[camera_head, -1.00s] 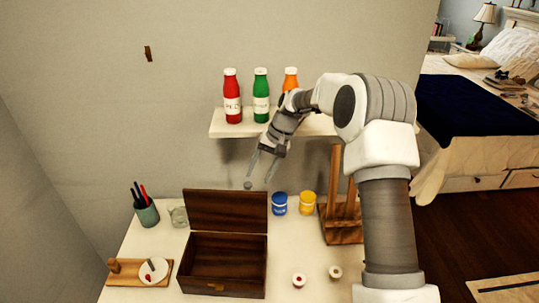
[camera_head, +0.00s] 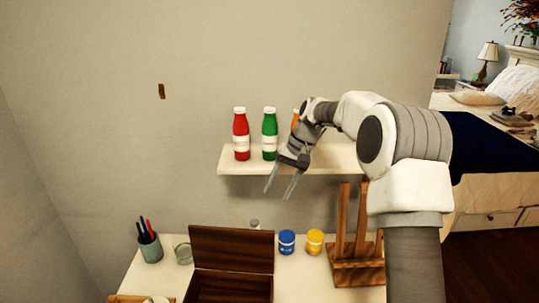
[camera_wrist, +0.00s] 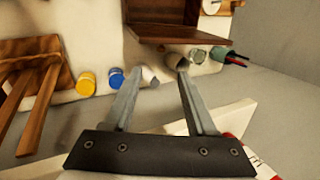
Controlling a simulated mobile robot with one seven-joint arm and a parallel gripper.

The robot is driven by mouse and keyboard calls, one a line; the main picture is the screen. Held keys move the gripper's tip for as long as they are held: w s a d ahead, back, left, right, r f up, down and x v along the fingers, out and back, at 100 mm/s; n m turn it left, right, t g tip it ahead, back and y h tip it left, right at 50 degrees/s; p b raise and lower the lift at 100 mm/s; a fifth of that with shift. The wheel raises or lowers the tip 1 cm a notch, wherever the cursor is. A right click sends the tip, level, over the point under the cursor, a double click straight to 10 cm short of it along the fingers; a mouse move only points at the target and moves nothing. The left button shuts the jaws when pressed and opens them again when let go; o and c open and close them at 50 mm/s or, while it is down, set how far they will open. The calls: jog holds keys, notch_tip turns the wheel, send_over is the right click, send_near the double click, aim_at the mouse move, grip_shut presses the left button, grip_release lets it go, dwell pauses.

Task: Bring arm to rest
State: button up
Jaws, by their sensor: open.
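My gripper (camera_head: 279,188) is open and empty. In the head view it hangs in front of the wall shelf (camera_head: 230,160), with its fingers pointing down and to the left, above the table. It also shows in the wrist view (camera_wrist: 160,80), with its two fingers apart and nothing held between them. My arm is bent and reaches in from the right, covering most of an orange bottle (camera_head: 295,120) on the shelf.
A red bottle (camera_head: 241,135) and a green bottle (camera_head: 270,135) stand on the shelf near my gripper. Below are a wooden box (camera_head: 232,250) with its lid up, blue (camera_head: 287,242) and yellow (camera_head: 315,242) jars, a wooden rack (camera_head: 357,272) and a pen cup (camera_head: 150,247).

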jog(key=s+d+r+n+t+h, duration=0.1)
jog(key=s+d+r+h, duration=0.1)
jog(key=s+r, duration=0.5)
jog(key=s+d+r+t+h, duration=0.15)
jog(key=s+r, duration=0.35)
jog(key=s, duration=0.5)
jog(key=s+d+t, duration=0.1)
jog(key=s+d, duration=0.1)
jog(key=s, duration=0.7)
jog(key=s+d+f+t, duration=0.1)
jog(key=s+d+t, duration=0.1)
jog(key=s, duration=0.6)
jog(key=shift+s+d+f+n+h, duration=0.25)
jog(key=shift+s+d+n+h, duration=0.1)
jog(key=shift+h, duration=0.1)
jog(key=shift+s+f+t, duration=0.25)
jog(key=shift+s, duration=0.05)
jog(key=shift+c, duration=0.6)
jog(key=shift+d, duration=0.2)
